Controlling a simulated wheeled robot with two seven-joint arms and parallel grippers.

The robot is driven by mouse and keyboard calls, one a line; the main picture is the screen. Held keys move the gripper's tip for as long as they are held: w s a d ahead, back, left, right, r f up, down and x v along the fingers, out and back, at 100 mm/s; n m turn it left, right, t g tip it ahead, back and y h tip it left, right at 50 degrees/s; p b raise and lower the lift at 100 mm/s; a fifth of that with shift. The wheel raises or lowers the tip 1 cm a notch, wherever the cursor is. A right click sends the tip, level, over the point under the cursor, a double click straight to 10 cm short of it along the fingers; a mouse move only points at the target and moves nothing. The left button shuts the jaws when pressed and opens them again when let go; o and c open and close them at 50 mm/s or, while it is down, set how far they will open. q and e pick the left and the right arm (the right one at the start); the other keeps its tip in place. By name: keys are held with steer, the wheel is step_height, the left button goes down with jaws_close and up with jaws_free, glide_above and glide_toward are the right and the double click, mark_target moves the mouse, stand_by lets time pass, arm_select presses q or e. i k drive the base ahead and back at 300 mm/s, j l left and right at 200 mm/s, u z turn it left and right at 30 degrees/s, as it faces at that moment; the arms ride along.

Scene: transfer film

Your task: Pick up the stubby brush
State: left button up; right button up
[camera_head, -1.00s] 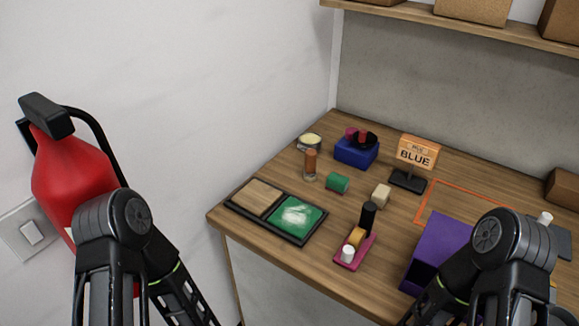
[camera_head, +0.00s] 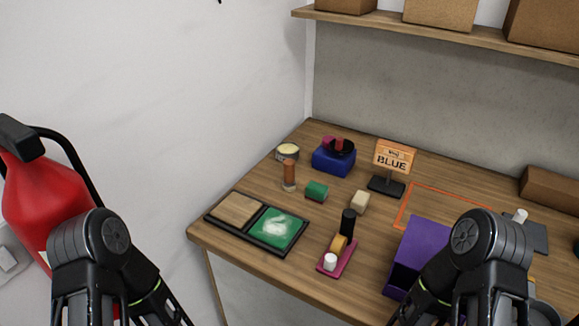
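A short upright piece with an orange-brown top and a pale lower end (camera_head: 289,174) stands on the wooden table, left of a green cylinder (camera_head: 316,190). It looks most like the stubby brush, but it is too small to be sure. Nothing touches it. Only dark links of my two arms show at the bottom left and bottom right. Neither gripper can be seen.
A black tray with a wood and a green panel (camera_head: 206,218) lies at the table's left edge. A pink holder (camera_head: 328,268), purple box (camera_head: 420,240), blue block (camera_head: 333,160), tin (camera_head: 287,152) and BLUE sign (camera_head: 395,158) stand nearby. A red extinguisher (camera_head: 45,205) is on the left.

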mark_target(288, 182)
steer(key=i+u, duration=0.1)
steer(key=u, duration=0.4)
steer(key=i+u, duration=0.1)
steer(key=u, duration=0.4)
steer(key=i+u, duration=0.1)
steer(key=u, duration=0.35)
steer(key=k, duration=0.1)
steer(key=l, duration=0.35)
